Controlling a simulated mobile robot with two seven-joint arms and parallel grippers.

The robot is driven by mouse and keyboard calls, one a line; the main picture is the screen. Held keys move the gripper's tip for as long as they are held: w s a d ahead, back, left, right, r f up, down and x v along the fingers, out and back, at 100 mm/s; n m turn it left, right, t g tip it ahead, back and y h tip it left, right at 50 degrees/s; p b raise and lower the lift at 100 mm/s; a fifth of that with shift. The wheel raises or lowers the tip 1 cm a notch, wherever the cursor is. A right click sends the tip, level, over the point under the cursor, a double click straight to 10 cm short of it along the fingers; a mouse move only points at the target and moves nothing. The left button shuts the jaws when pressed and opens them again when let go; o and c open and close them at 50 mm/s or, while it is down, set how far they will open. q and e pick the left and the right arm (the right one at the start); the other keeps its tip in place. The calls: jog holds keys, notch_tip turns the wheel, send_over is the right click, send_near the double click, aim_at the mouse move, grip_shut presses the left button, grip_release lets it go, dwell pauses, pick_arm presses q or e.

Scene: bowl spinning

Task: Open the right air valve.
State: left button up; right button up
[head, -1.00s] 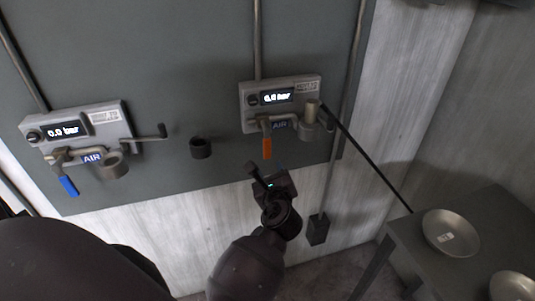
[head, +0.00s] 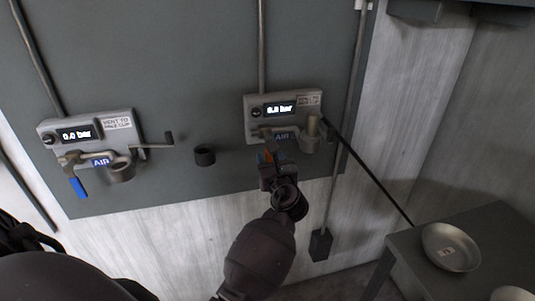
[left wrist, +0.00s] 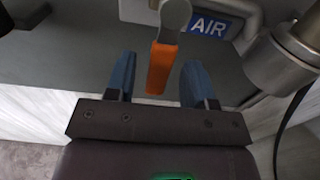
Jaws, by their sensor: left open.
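The right air valve (head: 280,134) sits on a grey panel unit with a lit display in the head view. Its orange handle hangs down and is mostly hidden there by my left gripper (head: 270,160). In the left wrist view the orange handle (left wrist: 162,68) hangs between the two blue fingers of my left gripper (left wrist: 160,82). The fingers are open, with a gap on each side of the handle. A blue AIR label (left wrist: 209,24) is beside the valve. My right gripper is not in view.
A second unit (head: 90,135) with a blue handle (head: 77,187) is at the left. A black round holder (head: 204,155) sits on the panel between the units. A grey table (head: 470,220) with a metal bowl (head: 450,246) stands at the right. A black hose runs down from the right unit.

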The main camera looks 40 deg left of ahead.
aim_at(270, 158)
pick_arm(q)
jog(key=shift+x, duration=1.75)
jog(key=shift+c, duration=0.2)
grip_shut()
